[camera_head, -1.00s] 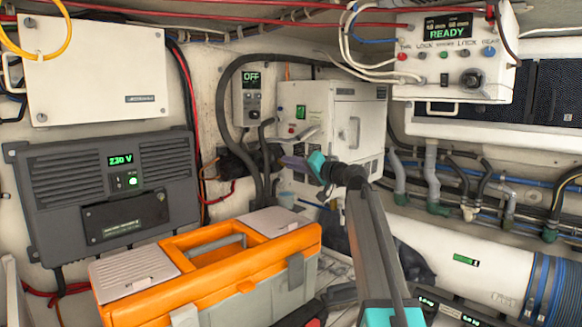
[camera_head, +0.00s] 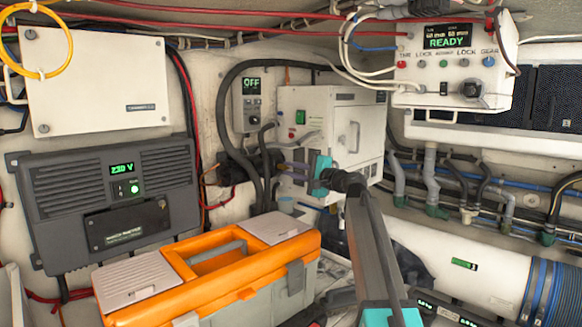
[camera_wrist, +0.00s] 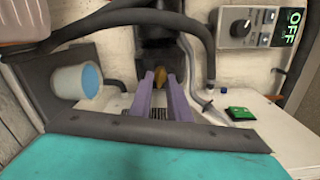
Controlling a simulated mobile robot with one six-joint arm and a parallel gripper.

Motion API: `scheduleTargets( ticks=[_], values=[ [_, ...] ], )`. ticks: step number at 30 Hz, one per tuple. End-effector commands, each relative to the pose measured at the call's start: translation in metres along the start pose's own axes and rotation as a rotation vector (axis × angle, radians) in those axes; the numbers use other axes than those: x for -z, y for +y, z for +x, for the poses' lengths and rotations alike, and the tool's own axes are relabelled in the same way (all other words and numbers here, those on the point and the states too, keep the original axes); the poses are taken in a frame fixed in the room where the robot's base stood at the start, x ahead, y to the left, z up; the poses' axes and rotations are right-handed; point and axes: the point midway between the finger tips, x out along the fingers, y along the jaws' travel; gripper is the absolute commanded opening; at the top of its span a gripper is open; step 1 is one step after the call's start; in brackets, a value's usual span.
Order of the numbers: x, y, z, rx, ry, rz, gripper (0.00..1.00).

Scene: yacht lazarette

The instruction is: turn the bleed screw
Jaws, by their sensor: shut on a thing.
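The bleed screw is a small brass-coloured piece (camera_wrist: 158,79) on a dark housing, seen in the wrist view. My gripper (camera_wrist: 160,90) has its two purple fingers on either side of it and is shut on it. In the head view my gripper (camera_head: 282,165) reaches left from its turquoise wrist to the dark housing (camera_head: 238,164), in front of the white cabinet. There the fingers are small, and the screw is too small to make out.
A white cabinet (camera_head: 318,110) stands right behind my gripper. A control box reading OFF (camera_head: 247,104) hangs above the housing, with thick black hoses beside it. A white cup with blue inside (camera_wrist: 78,82) is close by. An orange toolbox (camera_head: 170,305) stands in front.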

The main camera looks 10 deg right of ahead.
Motion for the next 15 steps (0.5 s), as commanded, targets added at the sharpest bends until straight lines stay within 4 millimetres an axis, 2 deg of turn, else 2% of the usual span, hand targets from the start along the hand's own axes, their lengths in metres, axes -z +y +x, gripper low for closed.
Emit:
scheduleTargets(
  ticks=[15],
  values=[
    [-0.0029,0.0005,-0.0004,-0.006,-0.003,0.491,0.0]
  ],
)
